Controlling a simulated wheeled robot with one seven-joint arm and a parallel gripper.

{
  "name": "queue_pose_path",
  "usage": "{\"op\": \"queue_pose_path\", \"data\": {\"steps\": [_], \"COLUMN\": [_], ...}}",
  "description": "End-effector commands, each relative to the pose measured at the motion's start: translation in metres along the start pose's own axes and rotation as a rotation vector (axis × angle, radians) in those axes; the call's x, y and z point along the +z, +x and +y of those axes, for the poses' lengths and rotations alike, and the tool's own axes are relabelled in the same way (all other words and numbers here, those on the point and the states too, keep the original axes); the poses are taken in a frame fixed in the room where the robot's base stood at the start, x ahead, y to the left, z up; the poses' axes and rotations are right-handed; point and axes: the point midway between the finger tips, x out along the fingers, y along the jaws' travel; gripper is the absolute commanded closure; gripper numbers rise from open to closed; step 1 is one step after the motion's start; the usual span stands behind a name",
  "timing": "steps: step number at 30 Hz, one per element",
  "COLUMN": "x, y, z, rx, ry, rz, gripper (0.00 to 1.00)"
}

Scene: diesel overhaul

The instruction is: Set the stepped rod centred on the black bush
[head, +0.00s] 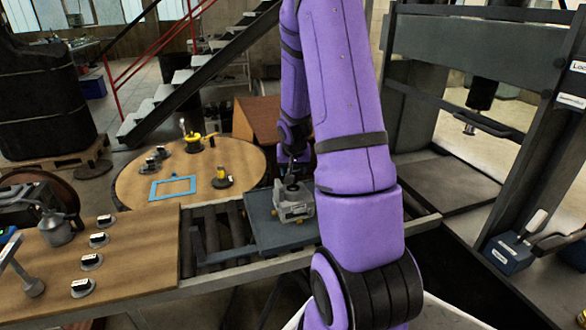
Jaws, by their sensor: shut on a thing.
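My gripper (291,172) points down at the far end of my purple arm, small and dark, just above a grey block-shaped fixture (294,207). The fixture stands on a dark flat plate (262,230) on the roller conveyor. A dark upright piece, apparently the stepped rod (291,184), shows between my gripper and the fixture's top. My gripper is shut on it. The black bush cannot be picked out clearly; dark parts at the fixture's top blend together. I cannot tell whether the rod touches the bush or is centred. My forearm covers the area just right of the fixture.
A round wooden table (130,187) behind holds a blue frame (173,188), a yellow-and-black piece (221,178) and several small parts. The wooden bench (140,258) at left carries several labelled mounts and a grey can (55,230). A heavy press frame (530,130) stands right.

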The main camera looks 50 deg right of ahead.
Motion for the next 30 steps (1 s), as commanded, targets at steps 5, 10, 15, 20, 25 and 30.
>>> {"op": "queue_pose_path", "data": {"steps": [5, 10, 15, 20, 25, 30], "x": [-0.001, 0.000, 0.001, 0.003, 0.005, 0.006], "y": [0.000, 0.001, 0.005, 0.009, 0.012, 0.015], "z": [0.000, 0.000, 0.000, 0.000, 0.000, 0.000], "rx": [-0.001, -0.001, -0.001, -0.001, -0.001, -0.001], "ry": [0.000, 0.000, 0.000, 0.000, 0.000, 0.000], "rz": [0.002, 0.002, 0.002, 0.001, 0.001, 0.002], "gripper": [0.69, 0.69, 0.69, 0.69, 0.69, 0.69]}}
